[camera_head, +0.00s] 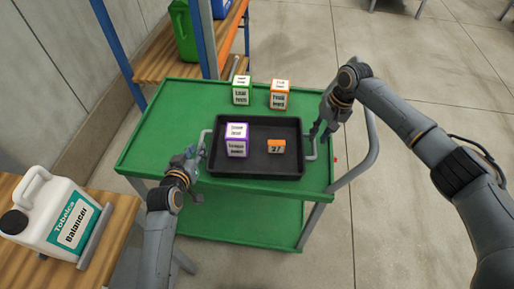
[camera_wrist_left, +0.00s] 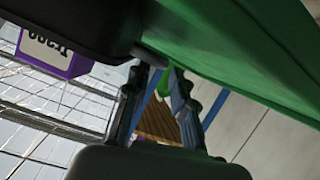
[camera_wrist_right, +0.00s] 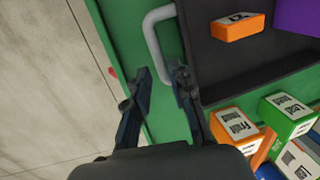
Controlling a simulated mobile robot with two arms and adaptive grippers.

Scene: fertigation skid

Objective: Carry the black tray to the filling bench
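The black tray (camera_head: 262,128) lies flat on top of a green cart (camera_head: 170,110). It holds a purple-and-white box (camera_head: 237,140) and a small orange block (camera_head: 276,146) marked 27. A grey handle sticks out at each short side. My left gripper (camera_head: 194,157) is at the left handle (camera_head: 203,141); in the left wrist view its fingers (camera_wrist_left: 158,78) are apart with the grey handle near their tips. My right gripper (camera_head: 319,132) is above the right handle (camera_head: 312,150); in the right wrist view its fingers (camera_wrist_right: 163,85) are apart and the handle (camera_wrist_right: 155,30) is just beyond them.
A green-and-white box (camera_head: 241,90) and an orange-and-white box (camera_head: 279,95) stand on the cart behind the tray. A wooden bench (camera_head: 105,200) with a white canister (camera_head: 55,215) is at lower left. A shelf with blue uprights stands behind. Open floor lies to the right.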

